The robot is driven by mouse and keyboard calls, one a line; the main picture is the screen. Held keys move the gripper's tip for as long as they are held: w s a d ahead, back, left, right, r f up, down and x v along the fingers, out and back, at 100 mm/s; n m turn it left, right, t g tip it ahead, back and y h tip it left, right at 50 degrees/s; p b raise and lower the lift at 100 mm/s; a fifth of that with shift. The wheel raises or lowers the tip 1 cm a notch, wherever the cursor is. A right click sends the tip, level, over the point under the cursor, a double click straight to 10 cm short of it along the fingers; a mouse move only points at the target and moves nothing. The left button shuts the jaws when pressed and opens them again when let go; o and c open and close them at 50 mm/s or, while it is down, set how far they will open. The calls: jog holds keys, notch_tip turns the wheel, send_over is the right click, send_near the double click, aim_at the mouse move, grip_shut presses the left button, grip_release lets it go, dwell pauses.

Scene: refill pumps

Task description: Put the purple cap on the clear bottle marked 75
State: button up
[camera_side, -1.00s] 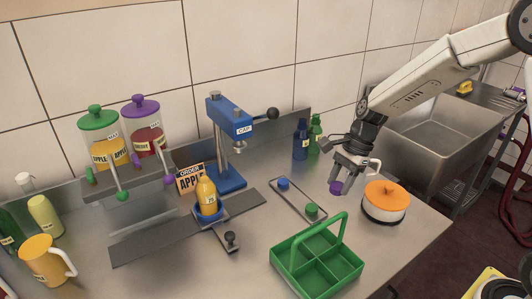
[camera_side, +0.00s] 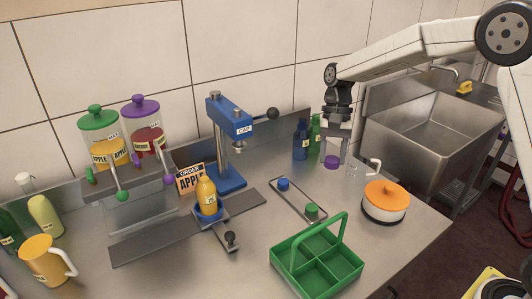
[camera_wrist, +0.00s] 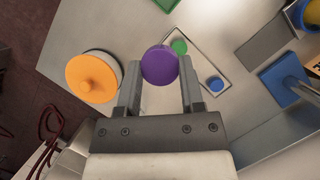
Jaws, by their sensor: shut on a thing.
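My gripper (camera_side: 335,155) is shut on the purple cap (camera_side: 331,162) and holds it above the right part of the counter. In the wrist view the cap (camera_wrist: 160,65) sits between the two fingertips (camera_wrist: 160,78). A bottle filled with amber liquid (camera_side: 207,193) stands upright in a blue holder (camera_side: 196,216) on the slide in front of the blue capping press (camera_side: 227,130). No cap shows on its narrow top. It has a small label, too small to read surely. The bottle is well to the left of my gripper.
A tray (camera_side: 285,203) with blue and green caps lies between gripper and bottle. A green crate (camera_side: 318,262) with a tall handle stands in front. An orange-lidded pot (camera_side: 386,203) is at right; blue (camera_side: 301,142) and green bottles (camera_side: 316,136) stand close behind my gripper.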

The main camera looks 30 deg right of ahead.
jog(key=r+n, duration=0.1)
jog(key=w+r+n+h, duration=0.1)
jog(key=n, duration=0.1)
jog(key=r+n, duration=0.1)
jog(key=shift+w+d+r+n+g+h, duration=0.15)
jog(key=shift+d+r+n+g+h, duration=0.15)
jog(key=shift+d+g, duration=0.1)
jog(key=shift+w+a+r, duration=0.1)
jog(key=shift+w+r, duration=0.05)
jog(key=shift+r, duration=0.2)
jog(key=w+a+r+m+t+y, duration=0.1)
jog(key=w+a+r+m, duration=0.2)
jog(key=a+r, duration=0.15)
jog(key=w+a+r+m+y, duration=0.1)
jog(key=w+a+r+m, duration=0.15)
jog(key=a+r, duration=0.2)
jog(key=m+t, duration=0.6)
jog(key=m, duration=1.2)
send_over(199, 169)
jog(key=s+d, duration=0.1)
notch_tip(199, 169, down, 12)
jog(key=shift+r, duration=0.2)
jog(key=shift+f, duration=1.5)
